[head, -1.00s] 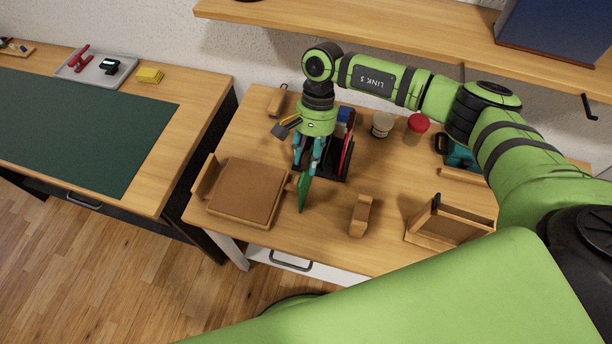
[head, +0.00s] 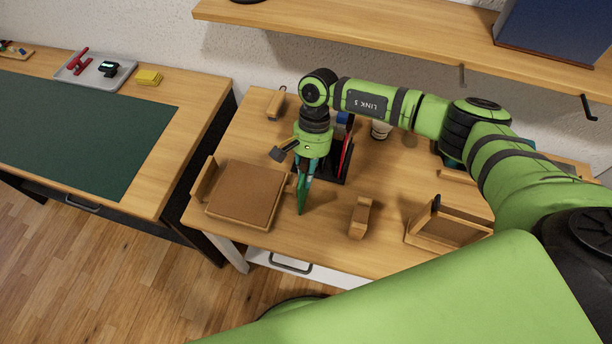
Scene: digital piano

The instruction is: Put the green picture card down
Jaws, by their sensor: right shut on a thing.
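The green picture card (head: 302,197) shows edge-on as a thin green sliver in the head view, upright and just above or touching the wooden table (head: 316,238); I cannot tell which. My right gripper (head: 306,175) points down and is shut on the card's upper part. The card is close to the right side of the brown-topped square wooden tray (head: 243,195). My left gripper is not in view.
A black holder (head: 334,171) with a red upright item (head: 346,150) stands right behind the gripper. A small wooden block (head: 361,217) and a wooden stand (head: 448,222) are to the right. Bare table lies between the card and the block.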

